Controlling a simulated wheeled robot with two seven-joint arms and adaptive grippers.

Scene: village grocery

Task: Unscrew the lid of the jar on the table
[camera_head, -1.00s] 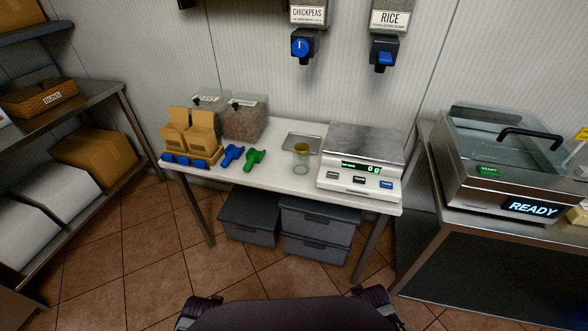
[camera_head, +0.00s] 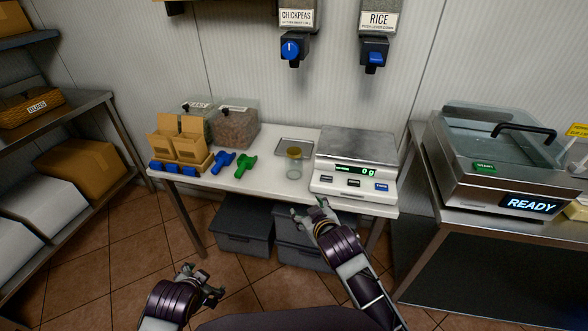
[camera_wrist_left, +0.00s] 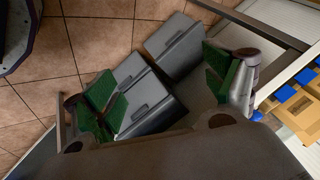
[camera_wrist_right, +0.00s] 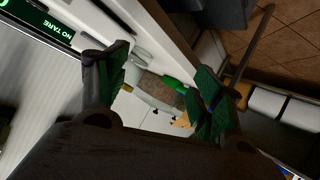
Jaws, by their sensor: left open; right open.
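A clear glass jar (camera_head: 294,170) with a gold lid (camera_head: 294,152) on top stands upright on the white table (camera_head: 268,179), left of the scale. My right gripper (camera_head: 309,211) is open and empty, in front of the table edge and near the jar, apart from it. In the right wrist view its green-padded fingers are spread (camera_wrist_right: 163,84); I cannot clearly make out the jar between them. My left gripper (camera_head: 207,283) is open and empty, low over the floor and well away from the jar. In the left wrist view its fingers are wide apart (camera_wrist_left: 160,84).
A scale (camera_head: 350,181) stands right of the jar and a metal tray (camera_head: 294,146) behind it. A blue scoop (camera_head: 222,162) and a green scoop (camera_head: 245,166) lie to the left. Grey bins (camera_head: 245,226) sit under the table. Dispensers hang above.

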